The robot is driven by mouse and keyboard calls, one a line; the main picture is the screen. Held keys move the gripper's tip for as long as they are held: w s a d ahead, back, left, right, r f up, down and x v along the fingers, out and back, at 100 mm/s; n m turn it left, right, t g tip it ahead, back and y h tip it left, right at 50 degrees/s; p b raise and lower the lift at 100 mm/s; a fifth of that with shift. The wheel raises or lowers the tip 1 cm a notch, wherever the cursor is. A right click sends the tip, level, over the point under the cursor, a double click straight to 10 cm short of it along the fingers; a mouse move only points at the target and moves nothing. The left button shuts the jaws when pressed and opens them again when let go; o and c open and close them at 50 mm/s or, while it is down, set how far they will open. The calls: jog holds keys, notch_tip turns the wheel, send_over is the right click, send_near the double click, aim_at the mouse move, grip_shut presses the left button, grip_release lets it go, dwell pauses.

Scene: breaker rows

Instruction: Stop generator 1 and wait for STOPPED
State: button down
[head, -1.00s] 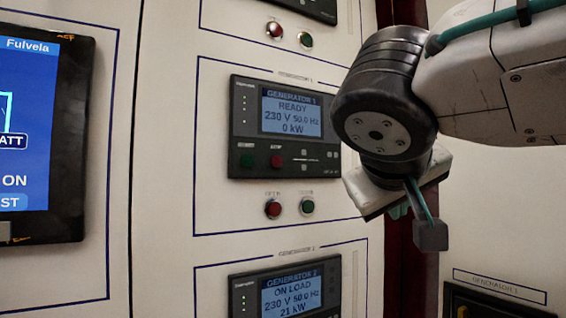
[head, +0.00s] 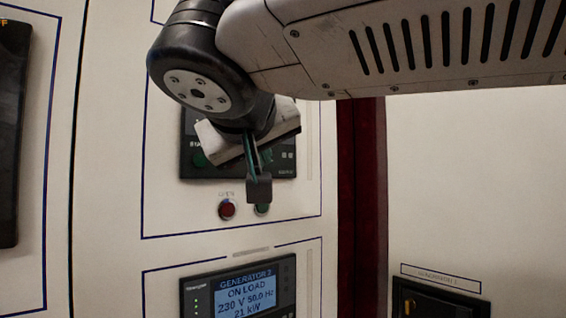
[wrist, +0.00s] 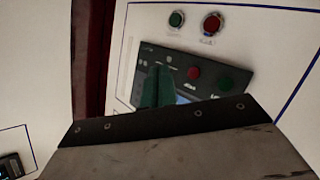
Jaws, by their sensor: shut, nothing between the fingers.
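The generator 1 panel (head: 228,174) is mostly hidden behind my arm in the head view; its display text cannot be read. Its green START button (head: 199,159) shows at the left edge of my gripper. In the wrist view the panel (wrist: 215,63) appears turned over, with a red button (wrist: 194,72) beside a green one (wrist: 226,83). Only a sliver of its screen (wrist: 183,98) shows. My gripper (wrist: 157,75) is shut and empty, its teal fingers in front of the panel, to the side of the red button. It also shows in the head view (head: 266,156). Contact cannot be told.
Below the panel are a red button (head: 227,210) and a green button (head: 262,209), the green one partly covered. The generator 2 panel (head: 188,290) reads ON LOAD, 230 V, 50.0 Hz, 21 kW. A dark unit (head: 440,300) is at lower right; the wall above is bare.

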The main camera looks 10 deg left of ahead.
jog(key=w+a, duration=0.4)
jog(key=a, duration=0.1)
jog(key=shift+w+a, duration=0.2)
jog(key=shift+w, duration=0.1)
jog(key=shift+w+a, duration=0.1)
dwell(1.9)
jog(key=shift+w+a, duration=0.2)
jog(key=shift+w+a, duration=0.3)
dwell(0.9)
jog(key=shift+s+d, duration=0.55)
jog(key=shift+d, duration=0.05)
jog(key=shift+s+d, duration=1.65)
jog(key=shift+d, duration=0.3)
